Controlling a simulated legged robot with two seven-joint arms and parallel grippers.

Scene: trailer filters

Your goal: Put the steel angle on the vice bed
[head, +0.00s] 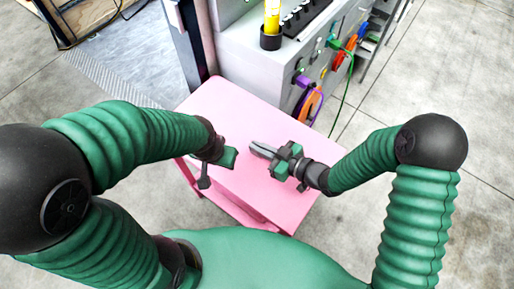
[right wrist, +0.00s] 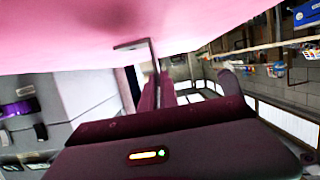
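My right gripper (head: 262,151) is low over the pink table (head: 222,103), pointing left. Narrow grey pieces stick out from its green and black body; I cannot tell in the head view whether they are only fingers or include the steel angle. In the right wrist view a thin L-shaped metal piece (right wrist: 152,62), which looks like the steel angle, is near the left finger, just by the pink surface. Whether it is gripped is unclear. My left gripper (head: 217,168) is above the table's left part, seen from above; its opening is unclear. I cannot make out the vice bed.
A grey cabinet (head: 236,50) stands behind the table, with a yellow item in a black cup (head: 271,40) on top. Coloured cable reels (head: 309,105) hang on its side. The table's back part looks clear. Concrete floor surrounds it.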

